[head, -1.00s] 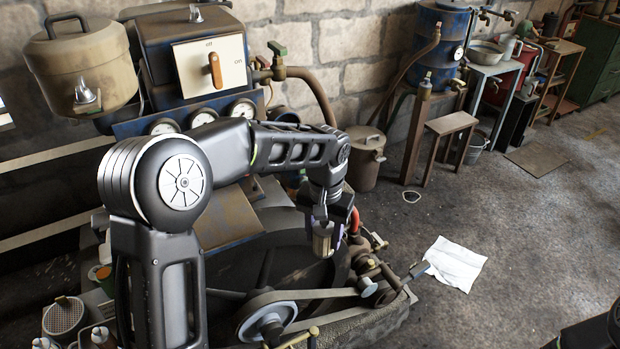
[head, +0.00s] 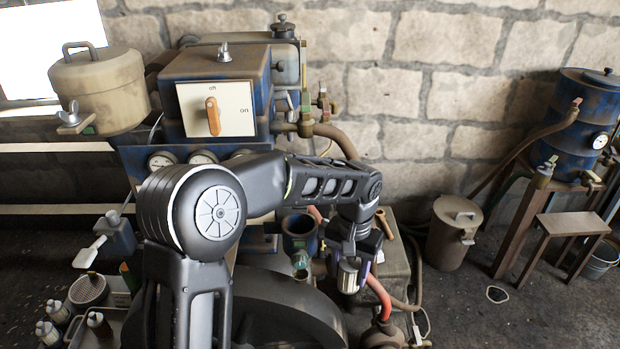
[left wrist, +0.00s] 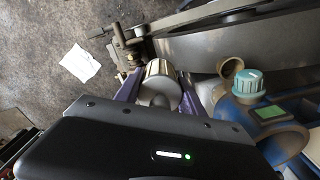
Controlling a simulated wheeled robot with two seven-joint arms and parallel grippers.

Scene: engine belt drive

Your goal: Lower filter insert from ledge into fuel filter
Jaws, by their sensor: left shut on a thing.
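My left gripper (head: 349,266) is shut on a metallic, ribbed cylinder, the filter insert (head: 347,278), and holds it in the air. In the left wrist view the insert (left wrist: 160,86) sits between the purple fingers of my gripper (left wrist: 158,94). A blue, open-topped cup (head: 299,232), which looks like the fuel filter, stands just left of my gripper in the head view. The insert is outside it and apart from it. In the left wrist view a blue body (left wrist: 284,142) is at the right, partly hidden by my wrist. My right gripper is not in view.
A teal cap (left wrist: 248,82) is close to the right of the insert in the wrist view. A red hose (head: 378,296) runs just below my gripper. A switch box (head: 216,110) and tan canister (head: 98,90) stand behind. Open floor lies right.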

